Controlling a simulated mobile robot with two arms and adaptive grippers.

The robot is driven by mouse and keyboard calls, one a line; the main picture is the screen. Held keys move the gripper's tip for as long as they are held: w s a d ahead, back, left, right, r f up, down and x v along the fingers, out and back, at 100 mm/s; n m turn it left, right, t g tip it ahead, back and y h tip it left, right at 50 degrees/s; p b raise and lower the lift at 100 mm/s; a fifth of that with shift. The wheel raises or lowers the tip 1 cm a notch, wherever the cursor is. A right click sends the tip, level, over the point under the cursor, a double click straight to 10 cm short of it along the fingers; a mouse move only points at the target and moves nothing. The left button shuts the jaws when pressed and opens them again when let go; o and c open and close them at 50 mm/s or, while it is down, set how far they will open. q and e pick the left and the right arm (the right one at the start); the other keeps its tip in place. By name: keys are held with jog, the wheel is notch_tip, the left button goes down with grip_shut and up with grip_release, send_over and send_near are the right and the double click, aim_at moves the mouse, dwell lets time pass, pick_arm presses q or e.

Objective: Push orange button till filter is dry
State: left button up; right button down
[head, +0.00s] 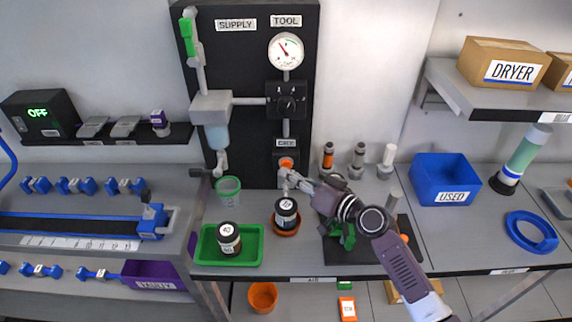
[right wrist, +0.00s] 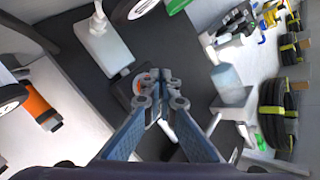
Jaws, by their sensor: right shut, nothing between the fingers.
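The orange button (head: 286,163) sits low on the black panel (head: 245,60), under a small label that seems to read "DRY". My right gripper (head: 285,178) is shut and empty, with its fingertips just in front of and below the button. In the right wrist view the closed fingertips (right wrist: 163,82) cover most of the button, and a bit of orange (right wrist: 146,76) shows beside them. I cannot tell whether they touch it. The filter bowl (head: 217,138) hangs from the grey block on the panel's left and looks bluish. My left gripper is not in view.
A dial gauge (head: 286,50) and a black knob (head: 287,103) are above the button. Below stand a jar (head: 286,213) on an orange dish, a green tray (head: 208,245) with another jar, and a green cup (head: 228,189). A blue bin (head: 445,166) is right.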

jog(key=shift+s, duration=0.3)
jog(key=shift+s+p, duration=0.75)
jog(key=shift+s, duration=1.65)
